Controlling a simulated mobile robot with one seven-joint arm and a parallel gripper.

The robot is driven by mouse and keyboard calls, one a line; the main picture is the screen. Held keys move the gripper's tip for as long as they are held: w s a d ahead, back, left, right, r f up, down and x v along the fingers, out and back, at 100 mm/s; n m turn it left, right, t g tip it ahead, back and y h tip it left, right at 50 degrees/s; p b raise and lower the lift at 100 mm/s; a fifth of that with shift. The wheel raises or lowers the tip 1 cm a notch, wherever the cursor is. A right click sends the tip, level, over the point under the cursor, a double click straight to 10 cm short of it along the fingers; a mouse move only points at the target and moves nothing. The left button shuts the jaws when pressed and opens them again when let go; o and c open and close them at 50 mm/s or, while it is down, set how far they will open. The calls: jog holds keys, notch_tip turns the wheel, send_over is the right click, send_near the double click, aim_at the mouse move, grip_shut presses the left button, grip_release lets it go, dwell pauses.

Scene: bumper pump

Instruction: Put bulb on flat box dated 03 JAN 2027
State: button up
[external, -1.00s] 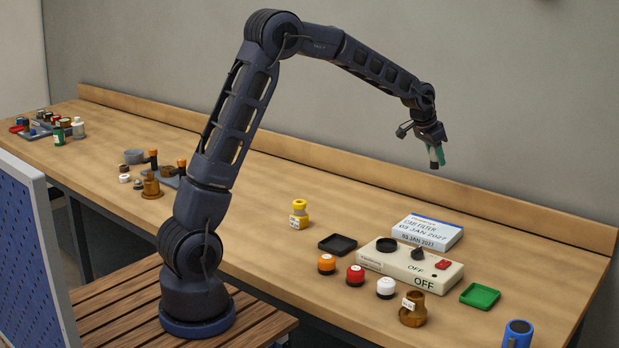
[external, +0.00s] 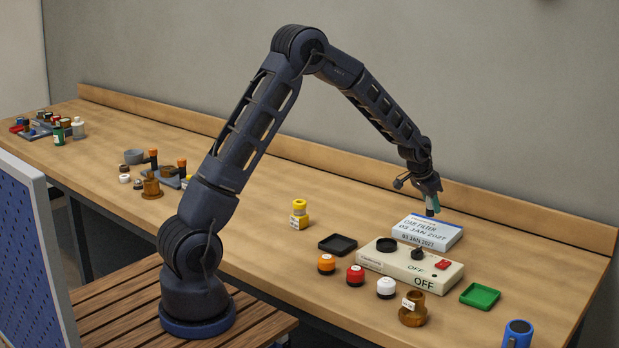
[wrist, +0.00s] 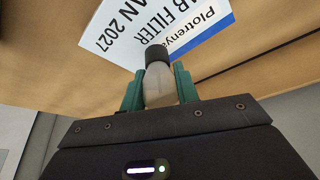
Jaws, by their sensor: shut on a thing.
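My gripper (external: 431,203) is shut on the bulb, above the back edge of the flat box (external: 437,227). In the wrist view the bulb (wrist: 159,84) is a pale translucent body with a dark end, between two green fingers. Its dark end points toward the box. The flat box is white and blue, lies on the bench behind the control box, and reads 03 JAN 2027. It also shows in the wrist view (wrist: 120,28), with part of the date. I cannot tell whether the bulb touches the box.
A beige control box (external: 400,270) with a black knob stands in front of the flat box. Orange (external: 326,264), red (external: 355,275) and white (external: 386,288) buttons, a black tray (external: 337,245), a green tray (external: 480,296) and a brown fitting (external: 414,312) lie around it.

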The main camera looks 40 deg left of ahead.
aim_at(429, 208)
jog(key=shift+f, duration=1.95)
jog(key=shift+f, duration=0.1)
jog(key=o, duration=0.9)
jog(key=shift+o, duration=0.2)
